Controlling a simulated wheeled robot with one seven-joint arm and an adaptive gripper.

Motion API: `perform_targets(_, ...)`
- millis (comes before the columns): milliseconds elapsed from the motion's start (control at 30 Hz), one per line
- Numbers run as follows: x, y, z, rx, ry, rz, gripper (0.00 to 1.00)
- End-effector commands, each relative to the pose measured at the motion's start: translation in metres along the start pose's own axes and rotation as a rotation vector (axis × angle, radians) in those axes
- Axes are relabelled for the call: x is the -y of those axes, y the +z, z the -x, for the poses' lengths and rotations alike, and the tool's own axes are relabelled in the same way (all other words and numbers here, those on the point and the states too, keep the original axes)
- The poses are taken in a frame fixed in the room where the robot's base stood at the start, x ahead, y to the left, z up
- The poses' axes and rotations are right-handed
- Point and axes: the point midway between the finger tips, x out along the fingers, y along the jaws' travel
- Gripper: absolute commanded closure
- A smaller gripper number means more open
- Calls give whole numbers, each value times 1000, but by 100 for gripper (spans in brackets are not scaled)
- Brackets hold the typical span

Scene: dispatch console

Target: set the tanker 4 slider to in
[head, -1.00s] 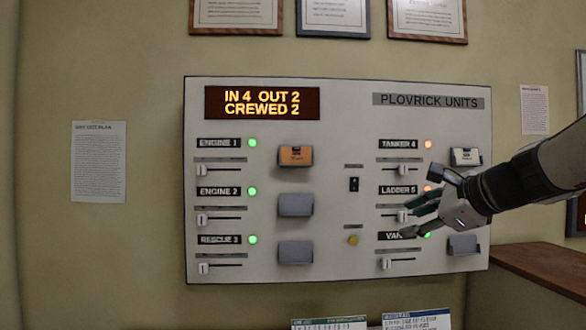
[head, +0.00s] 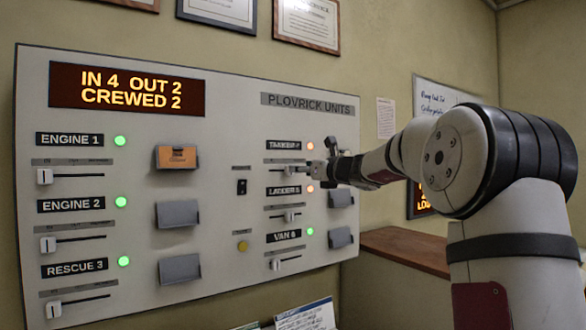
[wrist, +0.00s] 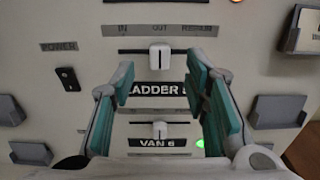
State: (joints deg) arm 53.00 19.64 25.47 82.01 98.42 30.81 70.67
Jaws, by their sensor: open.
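The tanker 4 slider (wrist: 160,57) is a white knob on a dark horizontal track, just above the ladder 5 label (wrist: 158,88). Its knob stands near the middle, under the word OUT; IN is printed to its left. In the head view the tanker 4 label (head: 284,145) has an orange light beside it, and my gripper partly hides the slider. My gripper (head: 318,168) is open and empty in front of the panel there. In the wrist view my gripper (wrist: 160,82) has its teal fingers either side of the ladder 5 label, below the tanker 4 knob.
The ladder 5 slider (wrist: 160,130) lies lower between the fingers, above the van 6 label (wrist: 157,143). A power switch (wrist: 67,78) is to the left. Card holders (wrist: 278,111) flank the area. The display (head: 127,89) reads IN 4 OUT 2 CREWED 2.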

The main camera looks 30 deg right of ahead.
Motion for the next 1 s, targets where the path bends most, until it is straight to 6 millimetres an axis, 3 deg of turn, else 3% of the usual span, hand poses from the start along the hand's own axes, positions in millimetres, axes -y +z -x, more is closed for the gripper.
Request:
perform_targets(100, -1, 0, -21, 0, 3, 0, 58)
perform_targets(333, -1, 0, -48, -1, 3, 1, 58)
perform_targets(767, 0, 0, -56, -1, 0, 1, 58)
perform_targets(967, 0, 0, -56, -1, 0, 1, 99)
perform_targets(1000, 0, 0, -56, -1, 0, 1, 100)
